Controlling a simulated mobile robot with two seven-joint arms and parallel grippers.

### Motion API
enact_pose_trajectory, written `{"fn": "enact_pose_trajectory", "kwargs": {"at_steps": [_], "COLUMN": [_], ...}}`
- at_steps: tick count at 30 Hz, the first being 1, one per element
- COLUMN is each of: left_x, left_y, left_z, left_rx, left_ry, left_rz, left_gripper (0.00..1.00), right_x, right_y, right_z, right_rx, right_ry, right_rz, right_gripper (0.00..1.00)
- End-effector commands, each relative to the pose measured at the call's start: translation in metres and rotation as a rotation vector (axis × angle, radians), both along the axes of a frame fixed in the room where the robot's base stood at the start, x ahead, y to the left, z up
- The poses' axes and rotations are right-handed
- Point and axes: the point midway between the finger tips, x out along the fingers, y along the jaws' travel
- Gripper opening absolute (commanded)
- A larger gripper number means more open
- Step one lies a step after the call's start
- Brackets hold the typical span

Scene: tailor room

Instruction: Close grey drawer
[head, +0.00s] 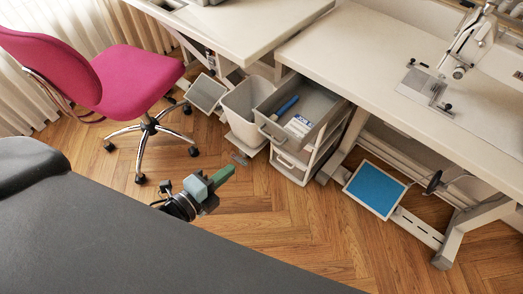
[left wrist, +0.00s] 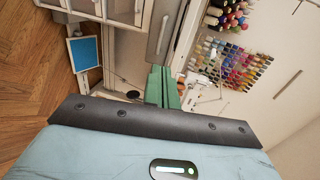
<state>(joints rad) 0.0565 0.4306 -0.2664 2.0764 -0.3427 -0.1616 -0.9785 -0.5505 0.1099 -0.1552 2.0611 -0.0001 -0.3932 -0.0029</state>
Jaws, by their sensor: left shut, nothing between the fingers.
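The grey drawer (head: 268,126) is pulled open at the top of a small white drawer unit (head: 290,162) under the tables. A blue-handled item (head: 287,105) and a white and blue packet (head: 299,125) lie in it. My left gripper (head: 224,174) is shut and empty, above the floor, in front and to the left of the drawer and apart from it. Its green fingers (left wrist: 162,86) are together in the left wrist view. There, a grey drawer front (left wrist: 163,30) with a handle shows just beyond the fingertips. My right gripper is not in view.
A light bin (head: 243,112) stands just left of the drawer unit. A pink chair (head: 135,85) is at the left. A blue-topped pedal (head: 375,188) and a table leg (head: 452,240) are at the right. The wood floor (head: 270,205) before the unit is clear.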

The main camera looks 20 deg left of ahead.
Motion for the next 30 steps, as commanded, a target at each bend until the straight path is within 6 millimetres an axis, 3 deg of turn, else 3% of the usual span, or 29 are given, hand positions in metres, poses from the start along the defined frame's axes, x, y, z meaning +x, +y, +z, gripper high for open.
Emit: {"fn": "enact_pose_trajectory", "kwargs": {"at_steps": [8, 30], "left_x": [0.01, 0.115], "left_y": [-0.003, -0.04], "left_z": [-0.001, -0.025], "left_rx": [-0.004, -0.006], "left_ry": [-0.001, 0.002], "left_rz": [0.002, 0.002], "left_gripper": [0.0, 0.0], "right_x": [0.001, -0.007], "right_y": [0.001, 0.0], "right_z": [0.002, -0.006], "right_rx": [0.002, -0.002], "right_ry": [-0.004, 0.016], "right_rz": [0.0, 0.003], "right_gripper": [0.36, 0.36]}}
